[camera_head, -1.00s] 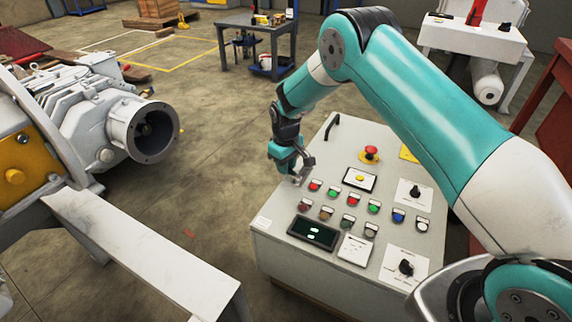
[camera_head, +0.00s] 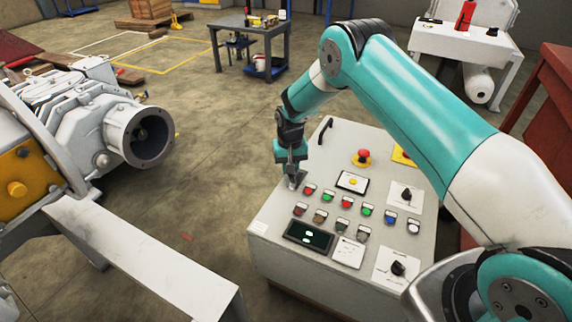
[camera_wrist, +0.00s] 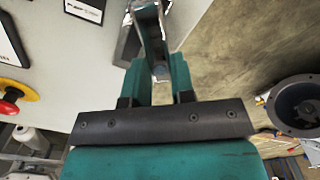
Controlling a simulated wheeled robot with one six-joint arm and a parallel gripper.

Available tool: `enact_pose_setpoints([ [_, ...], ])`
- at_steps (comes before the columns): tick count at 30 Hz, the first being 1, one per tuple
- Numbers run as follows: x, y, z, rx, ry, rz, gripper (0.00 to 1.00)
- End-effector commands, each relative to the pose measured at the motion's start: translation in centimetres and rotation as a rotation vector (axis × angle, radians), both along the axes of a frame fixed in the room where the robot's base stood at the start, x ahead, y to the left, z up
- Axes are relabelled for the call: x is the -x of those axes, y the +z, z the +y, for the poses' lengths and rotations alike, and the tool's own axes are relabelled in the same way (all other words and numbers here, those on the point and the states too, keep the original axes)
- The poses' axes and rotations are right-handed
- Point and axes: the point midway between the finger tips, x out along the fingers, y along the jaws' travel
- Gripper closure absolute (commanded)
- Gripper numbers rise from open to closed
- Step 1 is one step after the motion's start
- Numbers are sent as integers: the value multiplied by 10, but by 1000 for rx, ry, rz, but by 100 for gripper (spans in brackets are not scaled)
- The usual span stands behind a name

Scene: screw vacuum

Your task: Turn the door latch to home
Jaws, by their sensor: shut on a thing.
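My gripper (camera_head: 293,177) is low at the left edge of the white control cabinet (camera_head: 262,242), with its fingers pointing down. It is shut on a small grey part there, which I take to be the door latch; the fingers hide most of it. In the wrist view the fingers (camera_wrist: 158,70) are close together, with grey metal between and beyond them. A dark grey plate (camera_wrist: 128,42) shows beside them at the cabinet's edge. I cannot tell the latch's exact angle.
The cabinet top holds several coloured buttons, a red emergency stop (camera_head: 362,157), a small screen (camera_head: 308,236) and rotary switches (camera_head: 398,268). A black handle (camera_head: 325,131) stands at its back corner. A large grey machine (camera_head: 137,135) is at left, with open floor between.

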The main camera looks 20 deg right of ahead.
Motion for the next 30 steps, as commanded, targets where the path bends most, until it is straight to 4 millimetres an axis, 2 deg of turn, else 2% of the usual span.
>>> enact_pose_setpoints([
  [15, 8, 1, -21, 1, -452, 1, 100],
  [21, 11, 1, -25, 1, -566, 0, 100],
  [30, 14, 0, -28, 1, -646, 0, 100],
])
